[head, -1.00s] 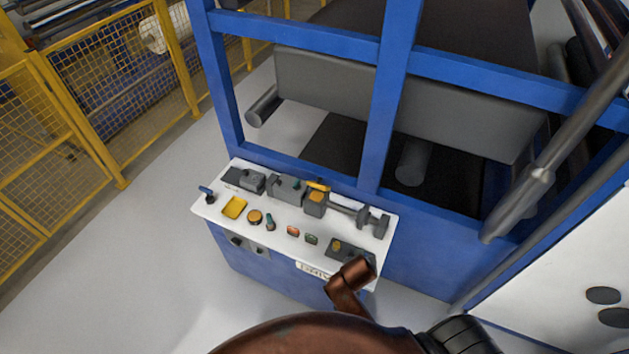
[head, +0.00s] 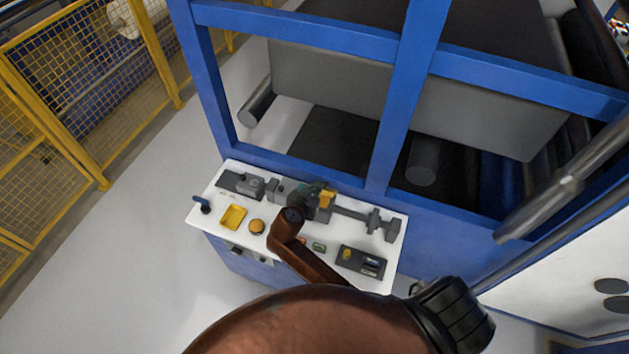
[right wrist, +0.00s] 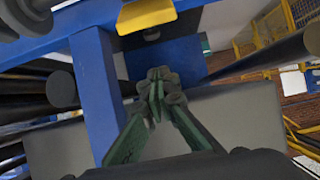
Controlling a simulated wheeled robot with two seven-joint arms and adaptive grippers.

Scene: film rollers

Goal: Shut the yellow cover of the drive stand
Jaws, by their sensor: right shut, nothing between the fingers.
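The drive stand (head: 348,211) is a grey device on the white top of the console. Its yellow cover (head: 327,197) shows as a small yellow patch beside my right gripper (head: 312,193), which is partly hidden by my brown arm link. In the right wrist view, the right gripper (right wrist: 157,80) has its green fingers together at the tips, with nothing between them. A yellow plate (right wrist: 146,14), apparently the cover, stands beyond the tips at the top of that view. Whether they touch is unclear. My left gripper is not in view.
The white console top (head: 222,190) carries a yellow tray (head: 233,217), an orange round knob (head: 257,226), a blue-handled lever (head: 202,204) and a dark panel (head: 361,262). A blue frame (head: 391,110) rises behind it. A yellow mesh fence (head: 60,60) stands left across open floor.

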